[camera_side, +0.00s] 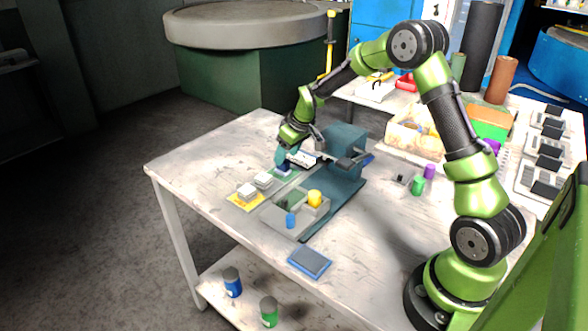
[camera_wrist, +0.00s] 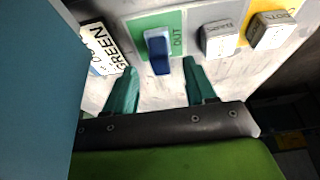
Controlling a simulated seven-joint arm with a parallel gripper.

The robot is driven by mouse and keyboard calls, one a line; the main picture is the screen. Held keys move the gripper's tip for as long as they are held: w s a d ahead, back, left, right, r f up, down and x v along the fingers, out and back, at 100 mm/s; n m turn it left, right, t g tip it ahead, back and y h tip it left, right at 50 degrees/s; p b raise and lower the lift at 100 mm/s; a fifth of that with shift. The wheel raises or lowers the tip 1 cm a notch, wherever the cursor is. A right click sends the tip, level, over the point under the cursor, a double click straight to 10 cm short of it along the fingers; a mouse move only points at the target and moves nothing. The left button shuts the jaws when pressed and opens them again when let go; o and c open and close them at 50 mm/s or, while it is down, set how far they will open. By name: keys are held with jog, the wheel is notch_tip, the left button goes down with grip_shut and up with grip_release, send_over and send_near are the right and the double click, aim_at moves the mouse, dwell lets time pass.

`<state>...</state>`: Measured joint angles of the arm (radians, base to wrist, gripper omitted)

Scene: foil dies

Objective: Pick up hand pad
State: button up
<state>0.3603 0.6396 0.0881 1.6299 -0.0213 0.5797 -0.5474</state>
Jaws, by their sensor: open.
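I cannot tell for sure which thing is the hand pad. A flat blue pad with a dark grey top (camera_side: 309,262) lies near the table's front edge, away from my gripper. A small block with a dark blue handle (camera_wrist: 160,50) stands on a green mat (camera_wrist: 174,20) marked OUT; it shows below my gripper in the side view (camera_side: 284,168). My gripper (camera_wrist: 160,66) is open, its teal fingers on either side of the blue handle in the wrist view, with gaps showing. In the side view my gripper (camera_side: 288,153) is low over the green mat.
A teal press (camera_side: 345,138) stands close right of my gripper. A card reading GREEN (camera_wrist: 108,48) lies beside the mat. A grey fixture holds a yellow knob (camera_side: 314,198) and blue cylinder (camera_side: 291,220). The table's left end is clear.

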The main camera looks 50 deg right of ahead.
aim_at(283, 166)
jog(key=x, duration=0.4)
jog(key=shift+w+f, duration=0.1)
jog(key=shift+w, duration=0.05)
jog(key=shift+c, duration=0.4)
